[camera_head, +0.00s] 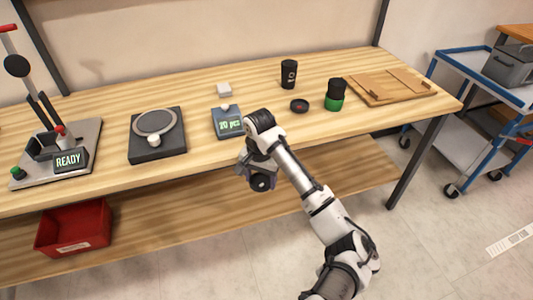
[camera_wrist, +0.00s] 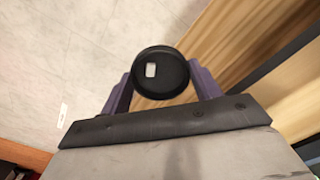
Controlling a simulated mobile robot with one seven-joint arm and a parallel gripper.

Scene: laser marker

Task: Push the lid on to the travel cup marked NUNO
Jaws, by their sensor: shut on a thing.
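My gripper (camera_wrist: 161,82) is shut on a round black lid (camera_wrist: 160,72), one finger on each side of its rim. The lid has a small pale rectangular mark or opening. In the head view my gripper (camera_head: 260,180) holds it in front of the workbench's front edge, away from both cups. A black cup (camera_head: 289,72) with a white mark stands upright toward the back of the bench; its lettering is too small to read. A black cup with a green lower part (camera_head: 334,101) stands nearer, to its right. I cannot tell which cup bears NUNO.
Another flat black disc with a reddish spot (camera_head: 299,106) lies near the green cup. A wooden board (camera_head: 390,88) lies to the right. A scale reading 20 pcs (camera_head: 228,123), a round-plated device (camera_head: 157,142) and a press marked READY (camera_head: 62,158) stand left. A red bin (camera_head: 72,228) is below.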

